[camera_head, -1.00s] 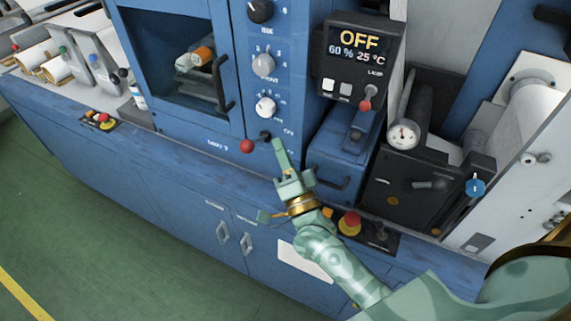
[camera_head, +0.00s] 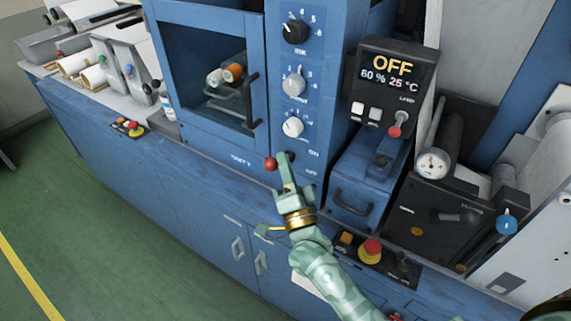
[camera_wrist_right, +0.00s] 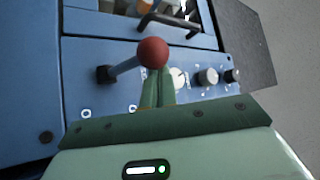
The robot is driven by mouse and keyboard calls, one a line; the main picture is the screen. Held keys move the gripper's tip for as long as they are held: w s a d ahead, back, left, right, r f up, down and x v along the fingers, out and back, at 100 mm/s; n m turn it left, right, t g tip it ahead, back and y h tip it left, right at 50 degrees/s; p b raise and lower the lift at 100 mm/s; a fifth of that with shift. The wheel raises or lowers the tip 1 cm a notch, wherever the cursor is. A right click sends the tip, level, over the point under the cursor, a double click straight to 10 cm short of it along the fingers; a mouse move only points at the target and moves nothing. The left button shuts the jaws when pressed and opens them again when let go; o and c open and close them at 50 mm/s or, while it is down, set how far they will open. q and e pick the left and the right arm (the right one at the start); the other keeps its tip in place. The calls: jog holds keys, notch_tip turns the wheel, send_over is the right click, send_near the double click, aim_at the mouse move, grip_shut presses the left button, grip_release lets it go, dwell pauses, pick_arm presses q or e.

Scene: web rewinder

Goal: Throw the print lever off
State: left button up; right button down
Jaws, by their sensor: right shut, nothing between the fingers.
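The lever with a red ball knob (camera_head: 270,164) is on the lower part of the blue control panel, its ball pointing left of its dark pivot, with ON and OFF lettering to the right. In the right wrist view the red ball (camera_wrist_right: 152,52) sits on a rod running left to a black pivot (camera_wrist_right: 105,75). My right gripper (camera_head: 285,170) is shut and empty, its fingertips just right of the ball. In the wrist view the fingers (camera_wrist_right: 158,90) reach up to the ball and overlap it; I cannot tell whether they touch. My left gripper is not in view.
Knobs (camera_head: 293,84) line the panel above the lever. A windowed door with a black handle (camera_head: 251,101) is to the left. A display reading OFF (camera_head: 391,66) and a smaller red-tipped lever (camera_head: 395,131) stand to the right. A red mushroom button (camera_head: 370,250) sits below right.

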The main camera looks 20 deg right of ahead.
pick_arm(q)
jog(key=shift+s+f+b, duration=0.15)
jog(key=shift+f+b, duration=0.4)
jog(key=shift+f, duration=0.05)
pick_arm(e)
jog(key=shift+a+f+n+t+y, duration=0.1)
jog(key=shift+f+n+t+y, duration=0.2)
jog(key=shift+f+n+y, duration=0.15)
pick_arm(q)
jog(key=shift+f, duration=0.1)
pick_arm(e)
jog(key=shift+r, duration=0.1)
